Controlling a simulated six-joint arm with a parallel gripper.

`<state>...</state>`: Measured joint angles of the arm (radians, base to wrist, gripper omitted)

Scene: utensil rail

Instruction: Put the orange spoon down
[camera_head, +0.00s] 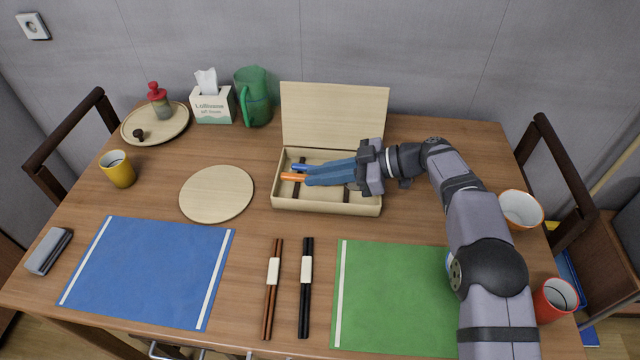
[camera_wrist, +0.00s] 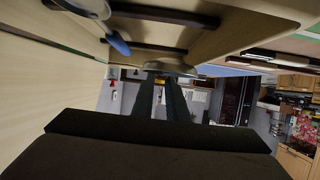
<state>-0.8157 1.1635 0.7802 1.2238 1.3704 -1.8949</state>
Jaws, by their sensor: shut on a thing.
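My gripper (camera_head: 311,175) reaches from the right into the open wooden box (camera_head: 325,207), its long fingers pointing left. It is shut on the orange spoon (camera_head: 292,177), of which only a short orange piece shows beyond the fingertips; the fingers hide the rest. A blue utensil (camera_head: 301,167) lies just behind it, partly hidden by the fingers. In the wrist view, the dark fingers (camera_wrist: 160,82) meet at a greyish rounded shape, and a blue utensil end (camera_wrist: 118,43) lies across a dark bar in the box. I cannot tell whether the orange spoon touches the box.
The box lid (camera_head: 333,115) stands open behind. Dark cross bars (camera_head: 299,161) run inside the box. A round wooden mat (camera_head: 216,193) lies left of it. Two chopstick pairs, brown (camera_head: 273,290) and black (camera_head: 306,290), lie in front, between blue (camera_head: 145,270) and green (camera_head: 390,295) mats.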

